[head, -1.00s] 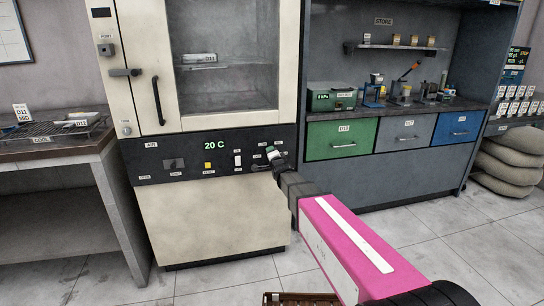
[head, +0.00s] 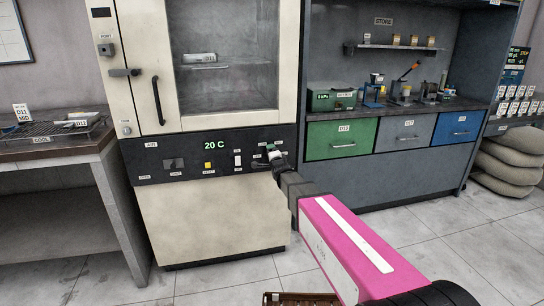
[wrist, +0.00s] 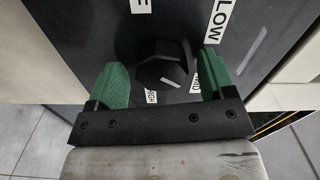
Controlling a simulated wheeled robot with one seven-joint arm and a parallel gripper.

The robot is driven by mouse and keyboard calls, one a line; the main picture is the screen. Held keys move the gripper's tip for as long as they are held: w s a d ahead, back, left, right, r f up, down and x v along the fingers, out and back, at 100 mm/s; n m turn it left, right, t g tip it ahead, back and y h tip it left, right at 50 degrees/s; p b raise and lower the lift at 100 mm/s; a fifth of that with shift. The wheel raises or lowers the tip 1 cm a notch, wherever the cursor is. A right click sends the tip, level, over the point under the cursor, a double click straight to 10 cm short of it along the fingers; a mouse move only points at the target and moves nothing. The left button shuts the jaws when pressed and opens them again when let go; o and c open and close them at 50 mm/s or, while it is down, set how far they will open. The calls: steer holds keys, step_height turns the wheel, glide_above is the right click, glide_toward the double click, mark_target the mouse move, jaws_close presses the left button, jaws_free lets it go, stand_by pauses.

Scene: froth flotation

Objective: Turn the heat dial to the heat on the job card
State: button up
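The dark heat dial (wrist: 165,65) shows in the wrist view on the black panel, with labels LOW (wrist: 222,18) and MID (wrist: 205,80) and a partly hidden one, probably HIGH (wrist: 150,97). My gripper (wrist: 164,80) has its green fingers apart, one on each side of the dial; I see no clear contact. In the head view my gripper (head: 273,152) is at the right end of the oven's panel (head: 190,165) and hides the dial. The display (head: 214,145) reads 20 C. A small white card (head: 22,113) on the left bench seems to read D11 MID.
The oven door (head: 228,60) is closed, with a white-labelled tray inside. The panel also has a yellow button (head: 208,166) and a white switch (head: 238,160). A wire rack (head: 60,130) lies on the left bench. Drawers (head: 341,138) stand at the right.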

steer(key=shift+s, duration=0.1)
steer(key=v, duration=1)
steer(key=shift+s, duration=0.3)
steer(key=shift+d, duration=0.1)
